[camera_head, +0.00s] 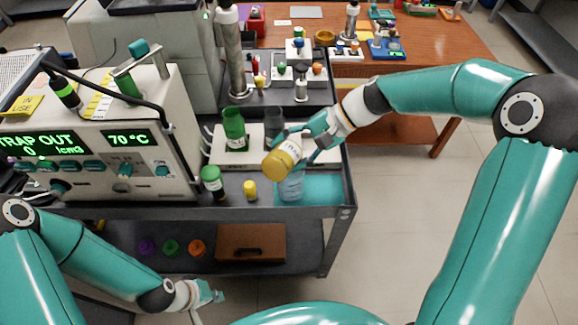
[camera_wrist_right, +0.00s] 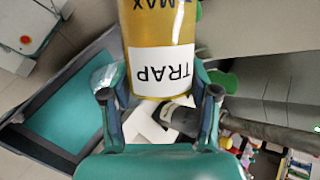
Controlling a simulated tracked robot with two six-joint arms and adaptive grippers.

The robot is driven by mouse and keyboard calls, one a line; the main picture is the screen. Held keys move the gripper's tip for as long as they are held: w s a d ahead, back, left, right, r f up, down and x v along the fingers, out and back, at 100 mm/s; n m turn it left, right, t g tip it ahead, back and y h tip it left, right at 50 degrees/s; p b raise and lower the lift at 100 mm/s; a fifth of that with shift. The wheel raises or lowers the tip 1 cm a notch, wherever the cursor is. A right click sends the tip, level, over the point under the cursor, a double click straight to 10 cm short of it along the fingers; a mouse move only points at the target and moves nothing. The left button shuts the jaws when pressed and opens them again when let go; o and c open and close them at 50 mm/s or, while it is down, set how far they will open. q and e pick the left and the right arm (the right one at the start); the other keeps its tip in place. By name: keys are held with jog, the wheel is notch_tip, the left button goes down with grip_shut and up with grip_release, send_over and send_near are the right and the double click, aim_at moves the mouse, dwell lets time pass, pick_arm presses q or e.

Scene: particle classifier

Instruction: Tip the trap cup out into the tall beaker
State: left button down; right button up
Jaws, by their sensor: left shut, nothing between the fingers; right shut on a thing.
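The yellow trap cup (camera_head: 281,161) is tilted, its lower end toward the left, in the head view. My right gripper (camera_head: 303,143) is shut on it. In the right wrist view the cup (camera_wrist_right: 158,25) fills the upper middle, with its white TRAP label upside down between the fingers. A clear bluish beaker (camera_head: 290,188), which looks like the tall beaker, stands on the teal mat just below the cup. The cup hides its top, so I cannot tell if they touch or if anything is pouring. My left gripper (camera_head: 212,295) is shut and empty at the lower left, away from them.
A green-capped bottle (camera_head: 212,182) and a small yellow-capped vial (camera_head: 250,190) stand left of the beaker. A green cup (camera_head: 235,130) and a dark cup (camera_head: 273,122) stand behind. The machine (camera_head: 100,120) with lit displays fills the left. The teal mat (camera_head: 323,188) is clear to the right.

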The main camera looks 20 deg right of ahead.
jog(key=shift+w+d+m+g+y+p, duration=0.3)
jog(key=shift+m+g+y+p, duration=0.2)
jog(key=shift+g+y+p, duration=0.35)
dwell(1.4)
jog(key=shift+w+d+f+m+g+y+p, duration=0.1)
jog(key=shift+f+m+g+y+p, duration=0.15)
jog(key=shift+y, duration=0.3)
jog(key=shift+w+d+m+g+y+p, duration=0.1)
jog(key=shift+m+y+p, duration=0.1)
jog(key=shift+m+y, duration=0.25)
dwell(1.7)
